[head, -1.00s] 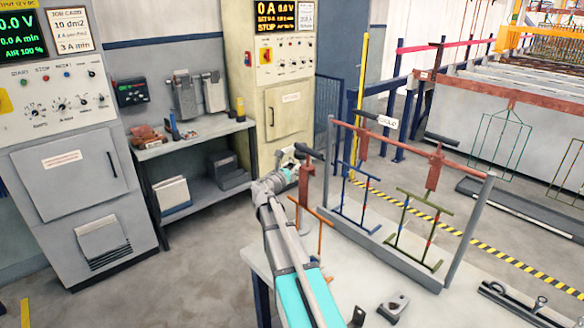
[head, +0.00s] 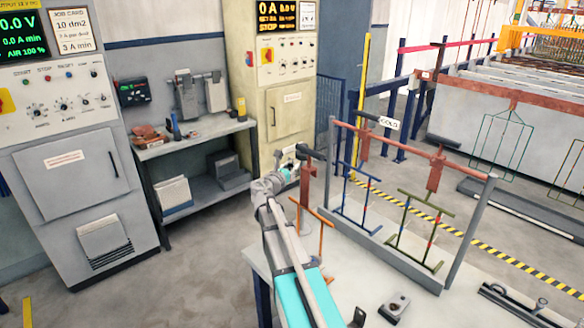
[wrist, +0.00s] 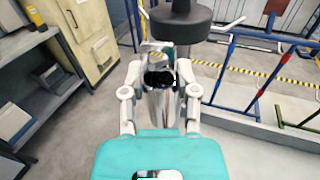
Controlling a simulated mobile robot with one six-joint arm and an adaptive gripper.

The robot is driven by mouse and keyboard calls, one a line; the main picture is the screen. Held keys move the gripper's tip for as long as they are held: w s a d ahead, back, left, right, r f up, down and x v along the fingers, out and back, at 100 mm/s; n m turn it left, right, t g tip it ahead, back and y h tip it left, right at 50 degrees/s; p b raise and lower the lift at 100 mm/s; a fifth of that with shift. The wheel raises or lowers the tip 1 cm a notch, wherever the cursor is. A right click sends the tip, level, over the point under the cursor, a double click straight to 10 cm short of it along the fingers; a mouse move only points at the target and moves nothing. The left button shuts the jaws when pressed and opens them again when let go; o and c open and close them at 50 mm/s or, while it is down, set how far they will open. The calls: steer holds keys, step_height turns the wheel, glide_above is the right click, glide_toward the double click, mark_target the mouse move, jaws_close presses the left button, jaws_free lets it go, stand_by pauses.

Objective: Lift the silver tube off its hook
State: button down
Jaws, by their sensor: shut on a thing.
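The silver tube (wrist: 160,106) is upright between the fingers of my gripper (wrist: 160,98) in the wrist view. Its dark open top faces the camera, and a finger lies against each side. A black round knob (wrist: 180,24) is just beyond and above the tube. In the head view my gripper (head: 285,163) is at the left end of the rack, beside a red hanger (head: 306,184) with a black handle. The tube is too small and covered to make out there. I cannot tell whether it still touches a hook.
The grey rack frame (head: 468,228) carries a blue rack (head: 343,196) and a green rack (head: 405,232) to the right. An orange rack (head: 321,236) hangs near my arm. A bracket (head: 394,307) lies on the table (head: 355,285). A grey shelf (head: 190,142) stands behind left.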

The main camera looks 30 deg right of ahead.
steer(key=shift+a+r, duration=0.1)
steer(key=shift+a, duration=0.05)
stand_by(0.5)
steer(key=shift+s+a, duration=0.15)
steer(key=shift+a, duration=0.2)
steer(key=shift+s+a, duration=0.15)
steer(key=shift+a, duration=0.45)
steer(key=s+a, duration=0.1)
steer(key=a, duration=0.5)
steer(key=shift+s+a+r+p, duration=0.25)
steer(key=shift+a+r+p, duration=0.05)
steer(key=shift+r+p, duration=0.15)
stand_by(0.6)
